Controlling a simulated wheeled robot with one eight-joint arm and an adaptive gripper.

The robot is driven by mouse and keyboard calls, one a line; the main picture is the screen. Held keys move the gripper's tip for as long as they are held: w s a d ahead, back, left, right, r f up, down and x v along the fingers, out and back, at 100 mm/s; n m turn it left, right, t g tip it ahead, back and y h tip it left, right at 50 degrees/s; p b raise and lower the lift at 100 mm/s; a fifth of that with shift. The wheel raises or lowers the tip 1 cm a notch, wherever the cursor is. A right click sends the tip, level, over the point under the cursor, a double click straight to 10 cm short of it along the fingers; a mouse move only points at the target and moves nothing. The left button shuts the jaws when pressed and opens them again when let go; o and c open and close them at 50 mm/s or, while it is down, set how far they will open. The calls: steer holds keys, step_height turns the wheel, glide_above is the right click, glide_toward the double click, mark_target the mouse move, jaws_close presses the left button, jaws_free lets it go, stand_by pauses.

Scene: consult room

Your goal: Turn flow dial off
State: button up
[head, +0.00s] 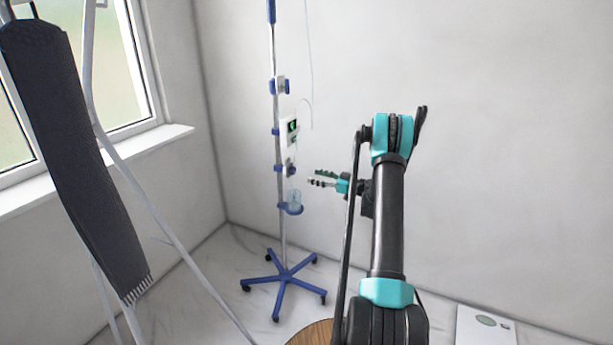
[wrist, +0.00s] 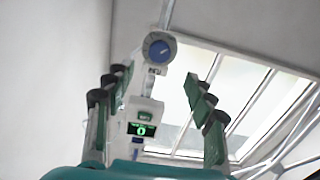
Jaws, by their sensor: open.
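The flow dial (wrist: 158,50) is a blue round knob in a pale ring, seen face-on in the wrist view. In the head view its small unit (head: 289,168) is clamped on the pole below the pump with the green display (head: 293,127). That display (wrist: 141,130) also shows in the wrist view. My gripper (head: 322,178) is to the right of the pole, pointing left, apart from the dial. In the wrist view its fingers (wrist: 160,90) are spread wide and empty, and the dial appears between and beyond them. The dial's pointer mark is too small to read.
The blue-based drip stand (head: 283,278) stands on the floor near the corner. A blue holder with a clear cup (head: 292,207) hangs below the dial. A thin tube (head: 309,60) hangs near the pole. A scale (head: 487,328) lies at right.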

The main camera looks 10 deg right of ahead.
steer(key=shift+v, duration=1.25)
steer(key=s+a+r+m+g+h, duration=0.35)
steer(key=s+a, duration=0.25)
steer(key=s, duration=0.5)
steer(key=s+a+r+m+g+h, duration=0.2)
steer(key=s+a+r+h, duration=0.15)
steer(key=s+a, duration=0.45)
steer(key=s+d+f+m+h, duration=0.1)
steer(key=s+d+h, duration=0.1)
steer(key=s, duration=0.7)
steer(key=s+d+f+m+h, duration=0.2)
steer(key=s+d+h, duration=0.1)
steer(key=s, duration=0.7)
steer(key=s+d+f+m+h, duration=0.2)
steer(key=s, duration=0.8)
steer(key=shift+s+d+f+g+h, duration=0.2)
steer(key=shift+d+g+h, duration=0.15)
steer(key=shift+g, duration=0.1)
